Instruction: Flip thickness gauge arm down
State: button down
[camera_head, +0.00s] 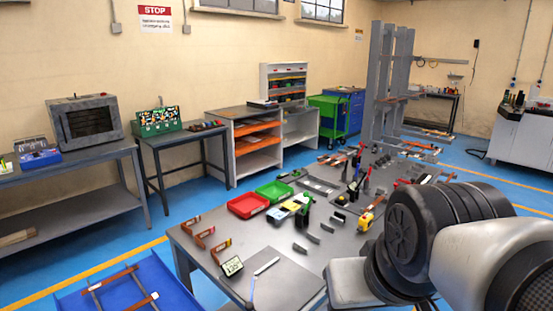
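A long grey work table (205,262) stands in front of me with bending tools and small parts on it. A small upright pale panel with dark markings (232,266) stands near its front edge. An upright green and black handled tool (304,212) stands mid-table. Behind it are upright levers with red and black handles (360,185). I cannot tell which of these is the thickness gauge, or how its arm lies. My arm fills the lower right and hides the table's right side. My gripper's fingers do not show.
A red tray (248,205) and a green tray (274,191) sit on the table's left side. Copper-coloured bent pieces (205,236) stand near the left edge. A blue bin (105,295) is at lower left. Blue floor is free between the table and the wall benches.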

aim_at(361, 171)
jog(key=i+l+u, duration=0.2)
jog(key=l, duration=0.15)
jog(key=i+l+u, duration=0.2)
jog(key=l, duration=0.15)
jog(key=l+u, duration=0.15)
jog(key=l, duration=0.2)
jog(key=i+l+u, duration=0.15)
jog(key=l, duration=0.4)
jog(key=l+u, duration=0.1)
jog(key=l, duration=0.5)
jog(key=i+l, duration=0.1)
jog(key=l, duration=0.45)
jog(key=i+l, duration=0.1)
jog(key=l, duration=0.45)
jog(key=i+l, duration=0.1)
jog(key=l, duration=0.4)
jog(key=i+l, duration=0.1)
jog(key=l, duration=0.45)
jog(key=i+l, duration=0.15)
jog(key=l, duration=0.4)
jog(key=i, duration=0.5)
jog(key=j+u, duration=0.05)
